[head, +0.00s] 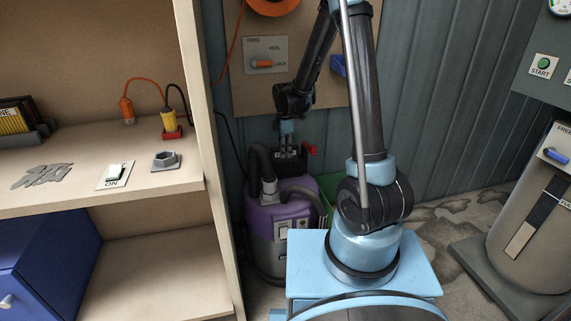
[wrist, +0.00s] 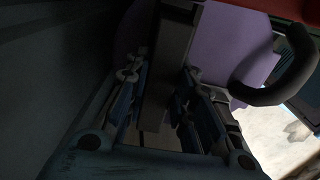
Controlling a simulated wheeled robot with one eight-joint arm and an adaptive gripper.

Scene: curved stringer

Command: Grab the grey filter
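My gripper (head: 289,150) points down over the purple-topped vacuum machine (head: 279,213) in the head view. In the wrist view my gripper's two fingers (wrist: 161,78) are spread, one on each side of a dark grey upright block (wrist: 172,45), which may be the grey filter. A narrow dark gap shows on the block's left side. I cannot tell whether the right finger touches it. The purple top (wrist: 225,40) lies behind. The block's lower end is in deep shadow, and in the head view the gripper and machine largely hide it.
A wooden shelf (head: 150,200) stands left, with a yellow pleated part (head: 13,121), a switch (head: 115,175) and a grey nut (head: 165,159). A black hose (head: 262,165) rises beside the gripper. A green bin (head: 328,184) is behind the machine.

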